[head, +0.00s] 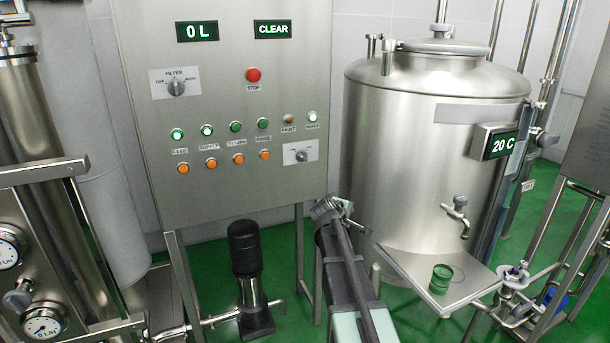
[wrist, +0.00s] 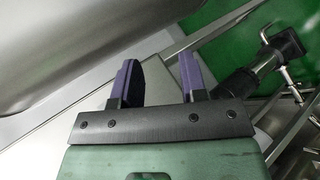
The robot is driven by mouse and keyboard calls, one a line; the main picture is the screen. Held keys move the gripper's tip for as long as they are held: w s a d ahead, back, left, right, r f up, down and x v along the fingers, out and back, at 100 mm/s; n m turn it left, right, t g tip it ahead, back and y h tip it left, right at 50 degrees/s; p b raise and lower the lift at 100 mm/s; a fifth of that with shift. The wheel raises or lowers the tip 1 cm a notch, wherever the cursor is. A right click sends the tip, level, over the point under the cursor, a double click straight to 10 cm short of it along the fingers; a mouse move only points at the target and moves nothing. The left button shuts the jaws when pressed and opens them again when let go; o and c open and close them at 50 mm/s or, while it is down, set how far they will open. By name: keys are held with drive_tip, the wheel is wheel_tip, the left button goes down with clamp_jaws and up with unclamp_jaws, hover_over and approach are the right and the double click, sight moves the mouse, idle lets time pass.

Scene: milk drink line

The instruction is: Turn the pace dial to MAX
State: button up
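A small dial (head: 301,155) on a light plate sits at the lower right of the steel control panel (head: 215,110), below the lamp at the right end of the row. It is probably the pace dial, but its lettering is too small to read and I cannot tell where its knob points. My gripper (wrist: 158,76) shows in the wrist view with its two purple-padded fingers apart and nothing between them. In the head view my arm rises from the bottom centre in front of the panel's lower right corner; I cannot make out the fingers there. The dial is not seen in the wrist view.
A FILTER dial (head: 176,87), red STOP button (head: 253,75), lamps and orange buttons (head: 211,163) share the panel. Displays read 0 L (head: 197,31) and CLEAR (head: 272,29). A steel tank (head: 410,150) stands right; a black pump (head: 244,250) stands below the panel.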

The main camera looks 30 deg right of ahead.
drive_tip(key=w+d+r+n+t+h, duration=0.2)
drive_tip(key=w+d+r+n+t, duration=0.15)
drive_tip(key=w+d+n, duration=0.5)
drive_tip(key=n+t+y, duration=0.9)
drive_tip(key=n+y, duration=0.1)
drive_tip(key=n, duration=1.9)
approach(304, 159)
drive_tip(key=w, duration=0.6)
drive_tip(key=w+d, duration=0.1)
drive_tip(key=w, duration=0.2)
drive_tip(key=shift+r+b, duration=0.15)
drive_tip(key=shift+b, duration=0.2)
drive_tip(key=shift+c, duration=0.3)
clamp_jaws()
